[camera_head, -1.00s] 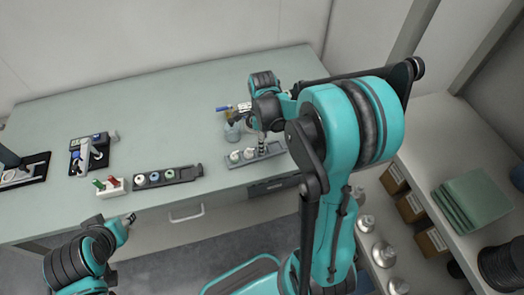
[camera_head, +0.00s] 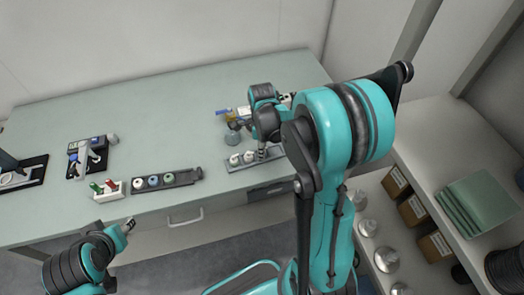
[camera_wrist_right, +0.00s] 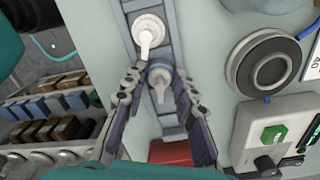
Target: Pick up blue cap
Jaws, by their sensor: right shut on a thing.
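The blue cap (camera_wrist_right: 160,76), blue-grey with a pale nozzle, sits between the fingers of my right gripper (camera_wrist_right: 161,84) in the right wrist view. The fingers are shut on it from both sides, at a grey holder strip (camera_wrist_right: 167,118). Whether the cap is clear of the strip cannot be told. A white cap (camera_wrist_right: 149,32) stands farther along the strip. In the head view my right gripper (camera_head: 262,151) is at the right end of this strip, beside white caps (camera_head: 242,158); its cap is hidden there. My left gripper (camera_head: 129,225) is low at the table's front, away from the caps.
Another holder (camera_head: 187,178) with several caps lies left of centre, beside a rack with red and green items (camera_head: 109,188). The table's middle is clear.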

